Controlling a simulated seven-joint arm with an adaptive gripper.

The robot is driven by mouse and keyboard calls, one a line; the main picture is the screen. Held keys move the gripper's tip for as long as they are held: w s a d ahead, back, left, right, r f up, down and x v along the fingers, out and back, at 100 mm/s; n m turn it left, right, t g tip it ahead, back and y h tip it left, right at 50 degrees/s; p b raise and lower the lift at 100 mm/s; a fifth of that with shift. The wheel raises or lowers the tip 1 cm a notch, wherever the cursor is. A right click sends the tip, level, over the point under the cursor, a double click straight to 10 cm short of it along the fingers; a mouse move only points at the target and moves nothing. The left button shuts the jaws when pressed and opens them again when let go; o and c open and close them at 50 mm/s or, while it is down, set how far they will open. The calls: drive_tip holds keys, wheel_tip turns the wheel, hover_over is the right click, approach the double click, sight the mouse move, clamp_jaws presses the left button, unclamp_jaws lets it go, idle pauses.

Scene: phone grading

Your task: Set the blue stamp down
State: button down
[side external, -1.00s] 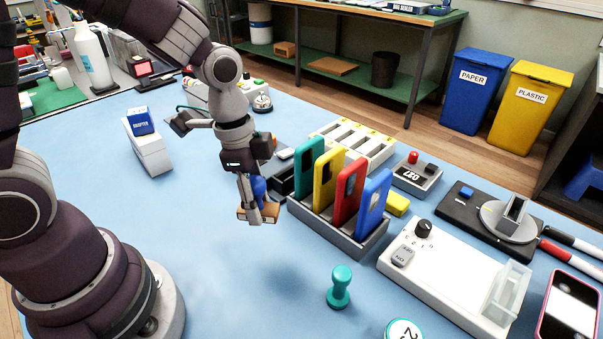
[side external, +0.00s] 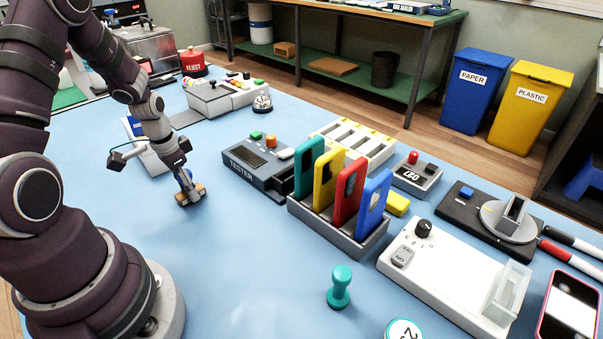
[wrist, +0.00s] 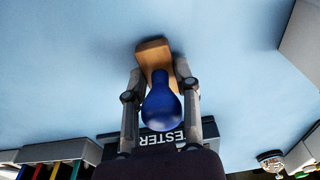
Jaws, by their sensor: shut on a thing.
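The blue stamp (wrist: 162,105) has a round blue handle and a tan wooden base (wrist: 153,52). In the wrist view my gripper (wrist: 160,85) is shut on its handle, one finger on each side. In the side view my gripper (side external: 187,186) is low over the blue mat, left of the tester. The stamp's tan base (side external: 190,195) shows at the fingertips, close to the mat; I cannot tell whether it touches. The fingers mostly hide the blue handle there.
The tester (side external: 262,165) stands to the right. A white box with a blue top (side external: 150,160) stands behind my arm. A teal stamp (side external: 339,288) stands at the front. The mat (side external: 235,260) around my gripper is clear.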

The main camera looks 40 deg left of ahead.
sight(178, 179)
drive_tip(key=shift+f, duration=0.1)
drive_tip(key=c, duration=0.8)
unclamp_jaws()
drive_tip(key=r, duration=0.8)
drive_tip(key=s+r, duration=0.1)
drive_tip(key=r, duration=0.3)
drive_tip(key=shift+s+d+r, duration=0.1)
drive_tip(key=shift+r, duration=0.1)
drive_tip(key=s+d+r+t, duration=0.1)
drive_tip(key=d+r, duration=0.3)
drive_tip(key=d, duration=0.4)
drive_tip(key=s+d+r+t, duration=0.1)
drive_tip(key=d+r+t, duration=0.2)
drive_tip(key=d, duration=0.4)
drive_tip(key=shift+s+d+r, duration=0.15)
drive_tip(key=shift+d+r, duration=0.25)
drive_tip(key=shift+r, duration=0.15)
